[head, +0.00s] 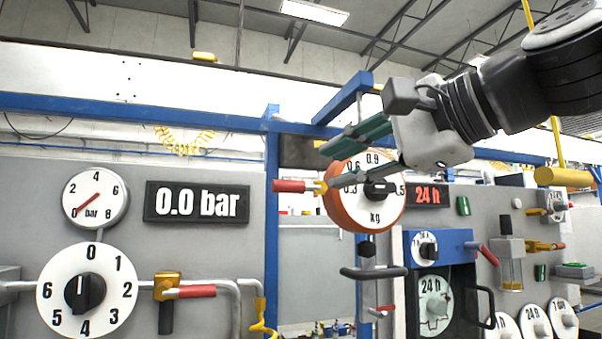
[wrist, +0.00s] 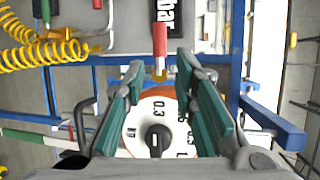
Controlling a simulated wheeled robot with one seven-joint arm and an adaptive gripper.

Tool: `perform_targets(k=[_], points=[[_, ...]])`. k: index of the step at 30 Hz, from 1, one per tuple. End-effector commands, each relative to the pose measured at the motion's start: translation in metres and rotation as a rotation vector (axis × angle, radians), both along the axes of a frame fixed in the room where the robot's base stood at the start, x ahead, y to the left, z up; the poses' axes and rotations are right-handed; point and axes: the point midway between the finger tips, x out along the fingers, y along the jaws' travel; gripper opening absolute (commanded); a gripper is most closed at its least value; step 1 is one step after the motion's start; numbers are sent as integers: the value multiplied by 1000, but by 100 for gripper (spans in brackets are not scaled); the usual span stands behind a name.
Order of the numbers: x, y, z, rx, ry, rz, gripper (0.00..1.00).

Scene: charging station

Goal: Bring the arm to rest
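My gripper (head: 345,153) is raised in the upper right of the head view, pointing left, in front of the orange-rimmed kg dial. In the wrist view my gripper (wrist: 158,88) shows its two green-padded fingers spread apart with nothing held between them. The kg dial (head: 362,207) is partly hidden behind the lower finger in the head view. In the wrist view the kg dial (wrist: 141,117) and its dark knob lie beyond the gap between the fingers. I cannot tell the exact distance from the fingers to the dial.
A red-handled valve (head: 290,186) sits just left of the kg dial. The bar gauge (head: 96,198), a large numbered dial (head: 108,291) and a 0.0 bar display (head: 196,202) are on the left panel. A blue beam (head: 135,110) crosses behind. A blue box (head: 440,245) stands lower right.

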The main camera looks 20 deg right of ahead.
Motion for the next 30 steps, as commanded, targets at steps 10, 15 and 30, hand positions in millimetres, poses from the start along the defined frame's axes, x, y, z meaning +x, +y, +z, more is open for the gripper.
perform_targets(k=[10, 15, 30], points=[[-8, -4, 1, 0, 1, 0, 26], [-8, -4, 2, 0, 0, 0, 26], [-27, 21, -130, -521, 187, 150, 26]])
